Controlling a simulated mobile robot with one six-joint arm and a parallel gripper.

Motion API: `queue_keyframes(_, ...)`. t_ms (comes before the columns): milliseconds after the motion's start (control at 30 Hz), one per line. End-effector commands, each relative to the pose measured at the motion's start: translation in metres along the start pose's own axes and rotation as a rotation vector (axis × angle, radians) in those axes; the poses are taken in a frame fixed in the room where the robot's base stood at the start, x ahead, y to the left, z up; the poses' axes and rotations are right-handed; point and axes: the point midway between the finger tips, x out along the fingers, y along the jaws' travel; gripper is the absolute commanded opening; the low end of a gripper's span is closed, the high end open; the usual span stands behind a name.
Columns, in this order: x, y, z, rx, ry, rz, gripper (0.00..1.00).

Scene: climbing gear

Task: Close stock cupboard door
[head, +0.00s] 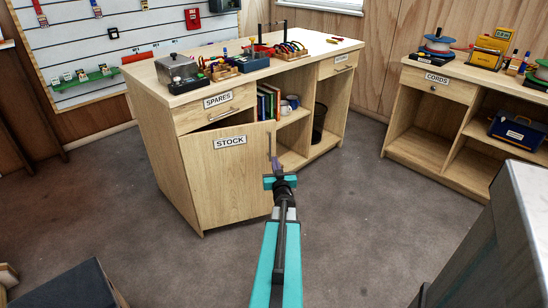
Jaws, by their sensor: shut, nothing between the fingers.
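The stock cupboard door (225,180) is a pale wooden panel with a white STOCK label, on the left part of the workbench front. It stands ajar: a dark gap shows above its top edge, and its right edge stands out from the cabinet. Its upright metal handle (269,146) is near the right edge. My gripper (275,163) is shut and empty, at the door's right edge just below the handle. I cannot tell whether it touches the door. My arm hides part of the floor and the area by the door's lower right corner.
The SPARES drawer (216,105) is above the door. Open shelves (292,157) with books and mugs are right of it. A black bin (319,122) stands farther right. The CORDS bench (430,125) is at right. A grey metal surface (500,235) is near at lower right. Floor (130,215) at left is clear.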

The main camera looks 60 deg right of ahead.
Motion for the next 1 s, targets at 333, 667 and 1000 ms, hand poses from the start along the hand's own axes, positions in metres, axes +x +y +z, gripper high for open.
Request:
queue_keyframes(333, 0.028, 0.0, 0.0, 0.0, 0.001, 0.0, 0.0)
queue_keyframes(667, 0.057, 0.002, 0.001, 0.0, 0.0, 0.001, 0.0)
queue_keyframes(1000, 0.088, 0.002, 0.0, 0.0, 0.001, 0.001, 0.0)
